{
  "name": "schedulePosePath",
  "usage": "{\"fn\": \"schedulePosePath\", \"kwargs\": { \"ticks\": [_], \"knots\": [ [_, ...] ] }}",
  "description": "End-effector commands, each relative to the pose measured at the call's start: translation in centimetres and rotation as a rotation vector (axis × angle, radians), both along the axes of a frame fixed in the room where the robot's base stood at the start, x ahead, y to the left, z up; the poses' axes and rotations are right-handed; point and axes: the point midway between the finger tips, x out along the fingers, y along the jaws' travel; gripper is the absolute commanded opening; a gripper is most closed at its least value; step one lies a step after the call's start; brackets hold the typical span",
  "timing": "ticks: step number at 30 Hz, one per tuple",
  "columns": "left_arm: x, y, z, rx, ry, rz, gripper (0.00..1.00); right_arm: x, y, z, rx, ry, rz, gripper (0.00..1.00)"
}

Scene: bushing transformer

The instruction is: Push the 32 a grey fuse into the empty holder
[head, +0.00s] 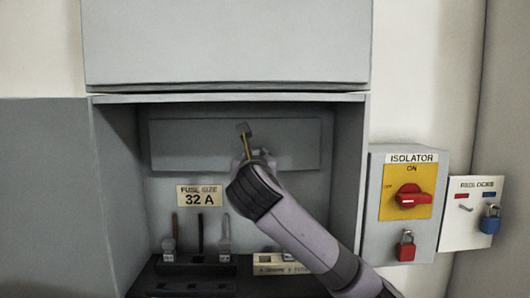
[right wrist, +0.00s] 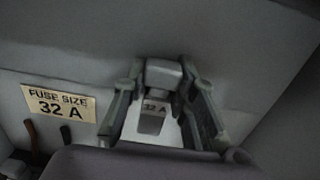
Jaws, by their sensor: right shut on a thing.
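My right gripper (head: 255,158) reaches into the open grey cabinet in the head view, in front of the back panel. In the right wrist view its two fingers (right wrist: 162,98) are shut on a grey fuse (right wrist: 162,74) marked 32 A. In the head view, a small grey block (head: 243,129) with a thin yellow strip shows above the fingers. I cannot tell whether it is part of the fuse. The gripper hides most of the fuse there. I cannot make out the empty holder clearly. My left gripper is not in view.
A fuse size 32 A label (head: 199,196) is on the cabinet back. Below it, upright pieces with brown, black and grey tops (head: 224,237) stand near a dark tray (head: 190,285). An isolator box (head: 404,230) with a red switch and padlocks are outside on the right.

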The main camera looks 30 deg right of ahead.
Motion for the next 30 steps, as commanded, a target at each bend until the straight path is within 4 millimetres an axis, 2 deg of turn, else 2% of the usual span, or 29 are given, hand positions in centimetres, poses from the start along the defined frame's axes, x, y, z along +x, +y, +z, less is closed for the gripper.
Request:
{"fn": "schedulePosePath", "kwargs": {
  "ticks": [1, 3, 6, 12, 15, 21, 30],
  "knots": [
    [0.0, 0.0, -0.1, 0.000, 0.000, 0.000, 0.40, 1.3, 1.4, -1.8, 0.009, 0.005, 0.012, 0.00],
    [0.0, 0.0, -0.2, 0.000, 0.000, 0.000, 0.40, 2.8, 3.2, -4.0, 0.015, 0.000, 0.014, 0.00],
    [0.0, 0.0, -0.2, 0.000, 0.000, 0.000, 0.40, 4.6, 5.8, -7.5, 0.021, -0.004, 0.013, 0.00],
    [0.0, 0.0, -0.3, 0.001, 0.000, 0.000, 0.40, 6.3, 10.2, -13.3, 0.015, 0.004, 0.003, 0.00],
    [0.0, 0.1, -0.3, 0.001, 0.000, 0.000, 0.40, 6.6, 11.6, -15.1, 0.008, 0.010, 0.000, 0.00],
    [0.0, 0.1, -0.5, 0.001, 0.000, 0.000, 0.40, 6.7, 12.7, -16.6, 0.000, 0.014, -0.004, 0.00],
    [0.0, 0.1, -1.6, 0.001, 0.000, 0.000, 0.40, 6.7, 12.7, -17.5, 0.000, 0.013, -0.005, 0.00]
  ]
}}
